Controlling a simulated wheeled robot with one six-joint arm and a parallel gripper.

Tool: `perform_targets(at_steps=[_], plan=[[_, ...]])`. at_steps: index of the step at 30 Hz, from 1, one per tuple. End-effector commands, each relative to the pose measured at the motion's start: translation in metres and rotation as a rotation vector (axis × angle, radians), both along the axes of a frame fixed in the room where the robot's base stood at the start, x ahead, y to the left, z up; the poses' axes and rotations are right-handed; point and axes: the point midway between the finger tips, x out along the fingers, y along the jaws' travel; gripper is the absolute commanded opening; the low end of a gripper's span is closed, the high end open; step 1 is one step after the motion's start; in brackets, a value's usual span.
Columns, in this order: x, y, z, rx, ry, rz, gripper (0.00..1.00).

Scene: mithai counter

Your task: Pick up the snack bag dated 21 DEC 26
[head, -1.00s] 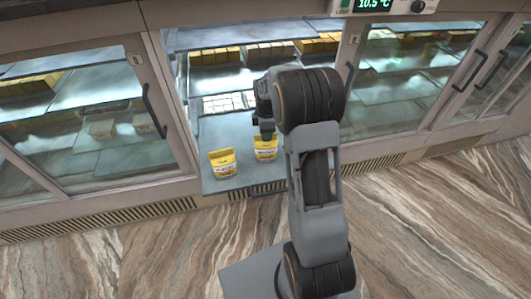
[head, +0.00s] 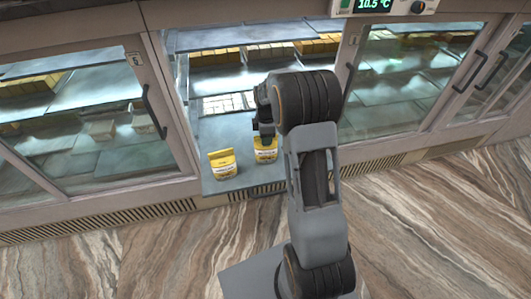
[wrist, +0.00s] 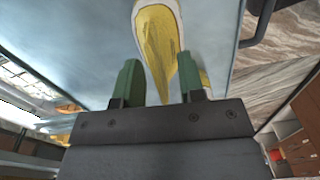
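Two yellow snack bags stand upright on the grey shelf (head: 245,180) of the open cabinet. The left bag (head: 223,166) stands apart from my arm. The right bag (head: 266,154) is directly below my gripper (head: 264,137), which hides its top. In the wrist view a yellow bag with a white edge (wrist: 158,38) reaches between the two green fingers of my gripper (wrist: 160,82). The fingers are spread, one on each side of the bag; I cannot tell whether they touch it. The dates on both bags are too small to read.
Closed glass doors with handles flank the opening, left (head: 152,110) and right (head: 468,72). White trays (head: 225,104) and rows of yellow boxes (head: 215,58) are farther inside. The shelf between the two bags is clear.

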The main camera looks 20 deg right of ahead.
Motion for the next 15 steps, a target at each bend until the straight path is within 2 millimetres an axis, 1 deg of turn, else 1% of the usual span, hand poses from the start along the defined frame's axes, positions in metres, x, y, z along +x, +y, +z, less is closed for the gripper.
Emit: perform_targets(at_steps=[9,15], plan=[[0.0000,0.0001,-0.0007,0.000,0.000,0.000,0.36],[0.0000,0.0001,-0.0006,0.000,0.000,0.000,0.17]])
